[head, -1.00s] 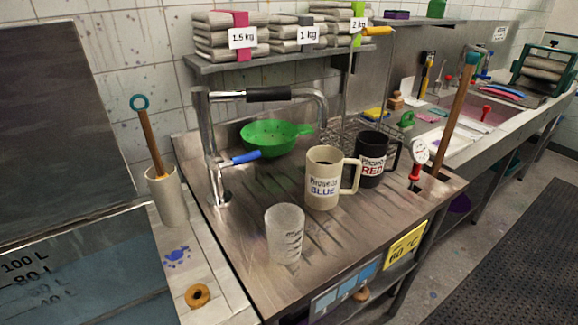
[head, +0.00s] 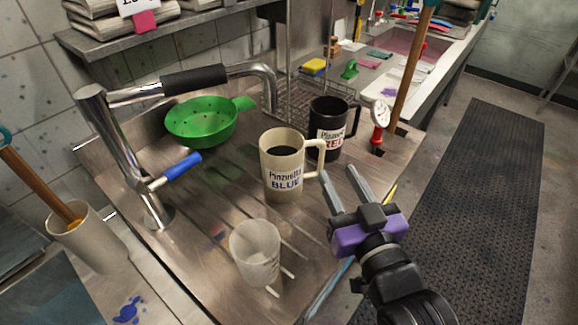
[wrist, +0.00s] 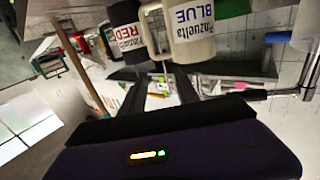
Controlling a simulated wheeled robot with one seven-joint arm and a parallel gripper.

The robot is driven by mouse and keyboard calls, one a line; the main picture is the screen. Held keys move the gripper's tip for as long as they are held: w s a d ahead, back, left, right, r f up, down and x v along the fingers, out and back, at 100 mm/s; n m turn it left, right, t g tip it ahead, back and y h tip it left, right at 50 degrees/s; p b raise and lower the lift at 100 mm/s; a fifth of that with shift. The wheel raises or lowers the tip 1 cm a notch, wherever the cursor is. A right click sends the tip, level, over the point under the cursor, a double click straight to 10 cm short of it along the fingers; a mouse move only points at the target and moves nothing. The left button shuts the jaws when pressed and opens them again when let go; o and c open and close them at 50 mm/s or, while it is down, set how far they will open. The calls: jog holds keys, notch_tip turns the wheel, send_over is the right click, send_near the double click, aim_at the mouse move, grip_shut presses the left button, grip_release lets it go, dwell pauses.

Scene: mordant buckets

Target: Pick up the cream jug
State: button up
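The cream jug (head: 283,178), labelled "BLUE", stands upright on the steel draining board (head: 205,240) with dark contents inside. Its handle points right in the head view. My gripper (head: 339,172) is open and empty, to the right of the jug, with its fingertips near the handle. I cannot tell whether a finger touches it. In the wrist view the cream jug (wrist: 192,45) appears upside down just beyond the open fingers (wrist: 158,85), with its handle over the gap between them.
A black jug (head: 320,112) labelled "RED" stands close behind the cream jug. A frosted beaker (head: 255,255) stands in front. A dial gauge (head: 380,115) and a wooden-handled tool (head: 408,75) are at the right. A tap (head: 125,150) and green colander (head: 200,125) are at the left.

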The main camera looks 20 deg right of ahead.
aim_at(322, 157)
jog(key=w+r+g, duration=0.1)
jog(key=w+r, duration=0.1)
jog(key=w, duration=0.3)
jog(key=shift+w+d+f+m+g+h+p, duration=0.15)
jog(key=shift+w+f+g, duration=0.45)
jog(key=shift+w+f, duration=0.65)
jog(key=shift+w+d+f+m+g+h+p, duration=0.1)
jog(key=shift+w+d+f+g, duration=0.15)
jog(key=shift+w+f+g, duration=0.7)
jog(key=shift+w+d+f+m+g+h+p, duration=0.15)
jog(key=shift+w+d+f+g, duration=0.1)
jog(key=shift+w+f, duration=1.25)
grip_shut()
jog(key=shift+f, duration=0.1)
